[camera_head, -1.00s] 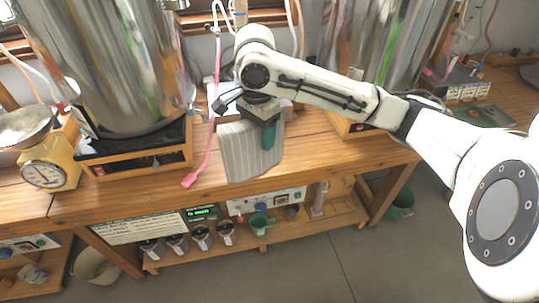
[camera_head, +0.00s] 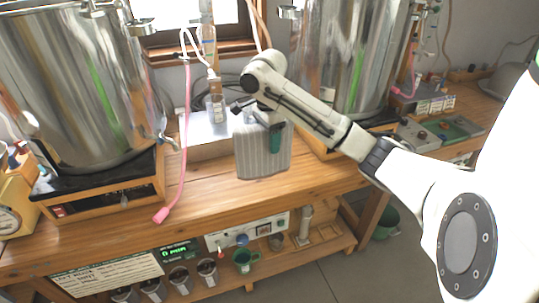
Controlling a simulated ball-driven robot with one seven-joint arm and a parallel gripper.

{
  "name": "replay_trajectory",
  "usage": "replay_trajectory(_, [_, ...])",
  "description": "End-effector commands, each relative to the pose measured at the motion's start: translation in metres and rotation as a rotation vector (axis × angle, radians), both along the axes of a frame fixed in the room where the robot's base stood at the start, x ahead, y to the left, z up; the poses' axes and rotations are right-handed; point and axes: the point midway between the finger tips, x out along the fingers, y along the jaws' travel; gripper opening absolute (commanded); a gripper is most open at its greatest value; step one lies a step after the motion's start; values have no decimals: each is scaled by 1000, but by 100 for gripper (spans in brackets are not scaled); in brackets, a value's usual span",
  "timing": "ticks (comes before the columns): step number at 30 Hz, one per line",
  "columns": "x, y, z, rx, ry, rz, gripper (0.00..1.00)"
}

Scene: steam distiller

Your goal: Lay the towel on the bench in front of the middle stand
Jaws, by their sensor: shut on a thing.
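The grey striped towel (camera_head: 255,158) hangs from my gripper (camera_head: 275,136), which is shut on its upper part near the teal finger. The towel hangs over the wooden bench (camera_head: 225,190), between the two large steel vessels. Whether its lower edge touches the bench top is unclear. A pale, low, box-like stand (camera_head: 203,150) is behind and left of the towel, under glass pieces; it appears to be the middle stand. The towel and gripper hide its right part.
A pink-tipped hose (camera_head: 184,130) hangs down left of the towel, its end at the bench front. Steel vessels stand on the left (camera_head: 75,90) and right (camera_head: 345,60). Bare bench top lies in front of the towel. A lower shelf holds several cups and a control panel.

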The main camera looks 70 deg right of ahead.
Motion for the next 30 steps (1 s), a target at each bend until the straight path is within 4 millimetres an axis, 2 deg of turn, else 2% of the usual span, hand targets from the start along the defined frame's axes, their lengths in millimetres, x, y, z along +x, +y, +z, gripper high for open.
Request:
replay_trajectory(9, [1, -19, -24, -2, 3, -2, 29])
replay_trajectory(15, [1, -17, -47, -2, 0, 1, 29])
replay_trajectory(27, [2, -16, -52, 2, -1, 1, 29])
replay_trajectory(28, [2, -16, -52, 1, -1, 1, 64])
replay_trajectory(30, [2, -16, -52, -1, -1, 1, 70])
